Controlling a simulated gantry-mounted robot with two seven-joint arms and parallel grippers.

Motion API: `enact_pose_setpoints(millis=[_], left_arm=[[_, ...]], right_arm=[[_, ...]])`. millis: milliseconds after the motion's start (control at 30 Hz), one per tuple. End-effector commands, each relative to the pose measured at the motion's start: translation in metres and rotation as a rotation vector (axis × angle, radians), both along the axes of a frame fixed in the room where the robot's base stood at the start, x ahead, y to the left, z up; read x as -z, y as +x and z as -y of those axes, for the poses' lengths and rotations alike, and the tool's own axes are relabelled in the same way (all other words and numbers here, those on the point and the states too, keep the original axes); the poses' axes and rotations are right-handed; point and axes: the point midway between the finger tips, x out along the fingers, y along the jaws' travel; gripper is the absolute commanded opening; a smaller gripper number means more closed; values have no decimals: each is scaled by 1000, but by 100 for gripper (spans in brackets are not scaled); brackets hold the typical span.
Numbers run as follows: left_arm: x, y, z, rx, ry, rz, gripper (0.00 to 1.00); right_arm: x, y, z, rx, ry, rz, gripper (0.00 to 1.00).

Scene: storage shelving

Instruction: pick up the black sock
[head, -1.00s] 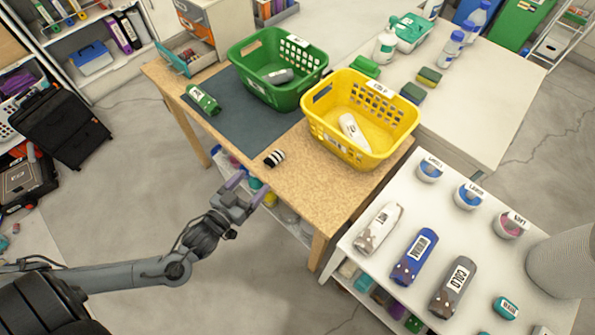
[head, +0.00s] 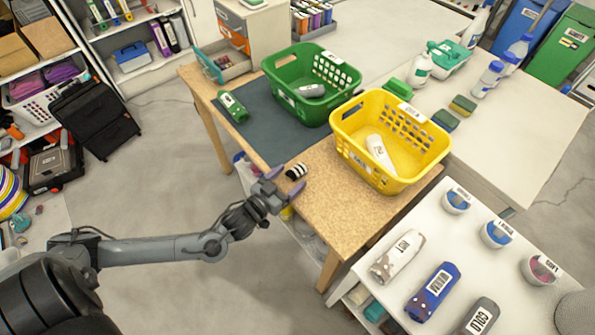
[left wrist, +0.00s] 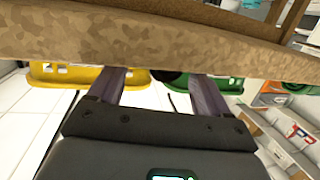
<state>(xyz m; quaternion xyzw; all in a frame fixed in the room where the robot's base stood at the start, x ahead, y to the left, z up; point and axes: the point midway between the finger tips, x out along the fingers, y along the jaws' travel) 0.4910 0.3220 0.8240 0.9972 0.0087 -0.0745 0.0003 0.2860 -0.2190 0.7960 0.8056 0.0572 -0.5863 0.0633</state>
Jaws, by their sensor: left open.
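The black sock (head: 296,171) is a small roll with white stripes, lying on the wooden table near its front edge. My left gripper (head: 285,191) is at that edge, just in front of the sock, open and empty. One purple finger is close to the sock's left end; I cannot tell whether they touch. In the left wrist view my left gripper (left wrist: 160,80) has its fingers apart against the brown table edge. A small dark shape between them is mostly hidden; I cannot be sure it is the sock. My right gripper is not in view.
A yellow basket (head: 352,158) stands right of the sock with a white roll inside. A green basket (head: 290,102) holding a grey roll stands behind on a dark mat (head: 268,134), beside a green roll (head: 233,107). The wooden tabletop (head: 330,205) in front is bare.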

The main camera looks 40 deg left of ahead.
Motion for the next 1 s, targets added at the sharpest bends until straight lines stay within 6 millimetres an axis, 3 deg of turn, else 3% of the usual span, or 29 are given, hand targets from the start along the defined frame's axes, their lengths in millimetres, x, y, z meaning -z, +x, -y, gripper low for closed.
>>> enact_pose_setpoints(millis=[233,567,900,1000], left_arm=[[4,25,0,0,-1,0,78],[5,29,0,1,-1,-2,76],[4,28,0,1,-1,-2,24],[4,28,0,1,-1,-2,15]], right_arm=[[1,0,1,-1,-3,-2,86],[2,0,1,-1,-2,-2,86],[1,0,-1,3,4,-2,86],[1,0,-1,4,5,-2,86]])
